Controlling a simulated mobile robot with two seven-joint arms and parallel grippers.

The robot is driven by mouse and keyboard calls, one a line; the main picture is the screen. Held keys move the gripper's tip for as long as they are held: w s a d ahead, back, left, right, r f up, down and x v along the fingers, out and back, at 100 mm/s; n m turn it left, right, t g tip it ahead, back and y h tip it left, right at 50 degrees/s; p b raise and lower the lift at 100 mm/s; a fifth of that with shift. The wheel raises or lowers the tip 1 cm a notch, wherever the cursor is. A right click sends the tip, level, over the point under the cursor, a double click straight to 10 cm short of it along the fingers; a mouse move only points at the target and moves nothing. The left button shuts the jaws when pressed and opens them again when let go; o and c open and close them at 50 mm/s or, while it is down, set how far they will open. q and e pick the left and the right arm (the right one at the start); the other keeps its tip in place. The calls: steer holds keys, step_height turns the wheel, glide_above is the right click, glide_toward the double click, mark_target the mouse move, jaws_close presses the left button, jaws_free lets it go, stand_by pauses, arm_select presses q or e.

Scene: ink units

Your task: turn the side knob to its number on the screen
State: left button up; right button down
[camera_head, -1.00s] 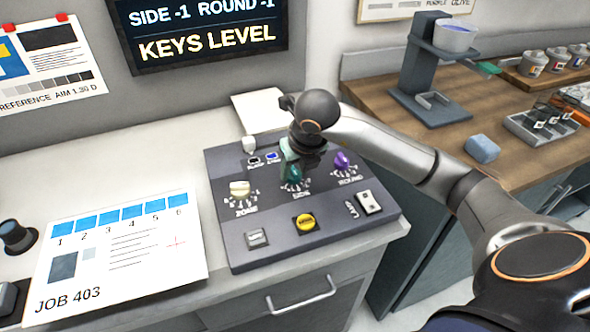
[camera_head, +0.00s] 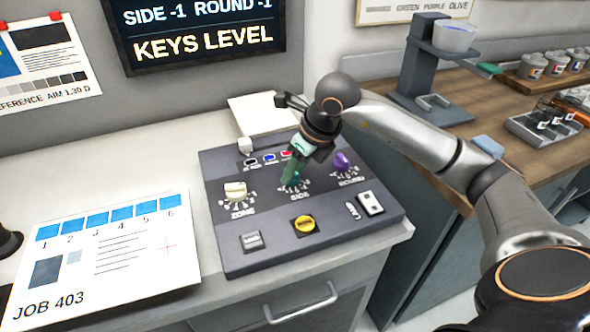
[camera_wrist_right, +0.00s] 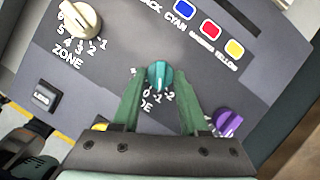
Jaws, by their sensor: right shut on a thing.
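The side knob (camera_head: 294,181) is teal and sits in the middle of the grey console, above the label SIDE. In the wrist view the knob (camera_wrist_right: 159,75) stands between the green fingertips of my right gripper (camera_wrist_right: 160,84). My right gripper (camera_head: 292,172) is shut on it in the head view, tilted, with its body up and to the right. The fingers hide part of the dial, and I cannot tell which number the knob points to. The screen (camera_head: 200,35) reads SIDE -1, ROUND -1 and KEYS LEVEL.
The cream zone knob (camera_head: 236,191) and purple round knob (camera_head: 342,162) flank the side knob. A job sheet (camera_head: 110,262) lies to the left. A wooden bench (camera_head: 400,150) stands right.

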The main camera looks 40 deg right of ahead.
steer(key=shift+c, duration=2.2)
jaws_free()
steer(key=v, duration=1.2)
steer(key=shift+s+r, duration=0.15)
steer(key=shift+r, duration=0.1)
steer(key=shift+d, duration=0.1)
